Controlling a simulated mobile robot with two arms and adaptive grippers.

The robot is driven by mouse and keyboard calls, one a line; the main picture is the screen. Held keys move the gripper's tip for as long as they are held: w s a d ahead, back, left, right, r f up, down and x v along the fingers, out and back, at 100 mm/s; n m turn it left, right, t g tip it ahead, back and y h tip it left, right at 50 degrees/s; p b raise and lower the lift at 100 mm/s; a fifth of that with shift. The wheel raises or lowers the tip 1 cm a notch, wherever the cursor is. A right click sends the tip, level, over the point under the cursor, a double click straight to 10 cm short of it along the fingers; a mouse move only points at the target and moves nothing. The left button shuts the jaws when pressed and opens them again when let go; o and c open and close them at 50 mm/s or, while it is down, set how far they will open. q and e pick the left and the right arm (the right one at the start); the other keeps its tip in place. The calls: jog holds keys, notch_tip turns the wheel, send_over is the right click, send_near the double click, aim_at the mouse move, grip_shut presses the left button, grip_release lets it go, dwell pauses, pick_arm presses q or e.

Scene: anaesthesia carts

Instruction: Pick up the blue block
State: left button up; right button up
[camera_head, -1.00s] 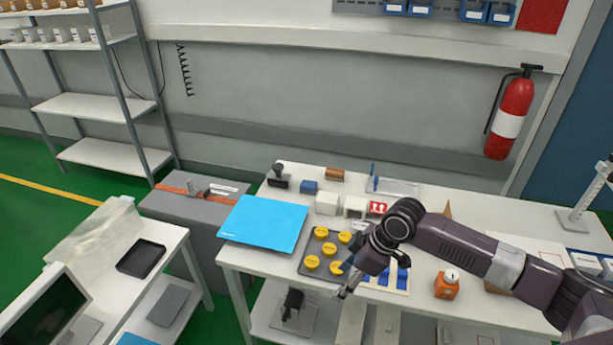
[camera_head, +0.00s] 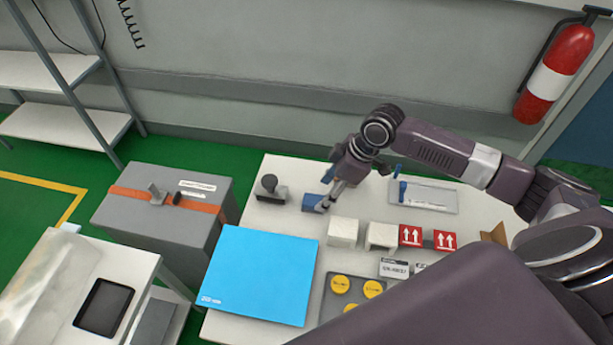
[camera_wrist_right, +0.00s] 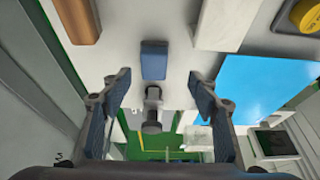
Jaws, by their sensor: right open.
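The blue block (camera_head: 312,203) lies near the back edge of the white table, right of a black stamp-like object. My right gripper (camera_head: 327,203) is just beside and above the block in the head view, and its fingers hide part of it. In the right wrist view the blue block (camera_wrist_right: 154,60) shows between the lines of the two open fingers (camera_wrist_right: 158,78), beyond or level with their tips. The fingers are apart from it on both sides, with nothing held. My left gripper is not in view.
The black stamp-like object (camera_head: 271,188) stands left of the block. White blocks (camera_head: 343,232) sit in front of it. A brown cylinder (camera_wrist_right: 75,20) lies close by in the wrist view. A bright blue sheet (camera_head: 260,275) covers the table's left front. A clear tray (camera_head: 430,197) lies right.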

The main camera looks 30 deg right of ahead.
aim_at(314, 200)
jog(key=shift+w, duration=0.3)
jog(key=shift+w+f, duration=0.1)
jog(key=shift+f, duration=0.15)
jog(key=shift+a+f+p, duration=0.35)
jog(key=shift+a+f, duration=0.05)
jog(key=shift+f, duration=0.25)
jog(key=shift+a+f, duration=0.1)
jog(key=shift+f, duration=0.15)
jog(key=x, duration=0.2)
jog(key=w+p+x, duration=0.1)
jog(key=x, duration=0.1)
jog(key=shift+f+p, duration=0.15)
jog(key=shift+p, duration=0.15)
jog(key=shift+f, duration=0.2)
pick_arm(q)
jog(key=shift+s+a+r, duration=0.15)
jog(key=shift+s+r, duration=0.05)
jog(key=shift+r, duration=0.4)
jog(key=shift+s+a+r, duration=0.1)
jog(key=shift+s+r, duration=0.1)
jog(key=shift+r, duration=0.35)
pick_arm(e)
jog(key=shift+c, duration=0.4)
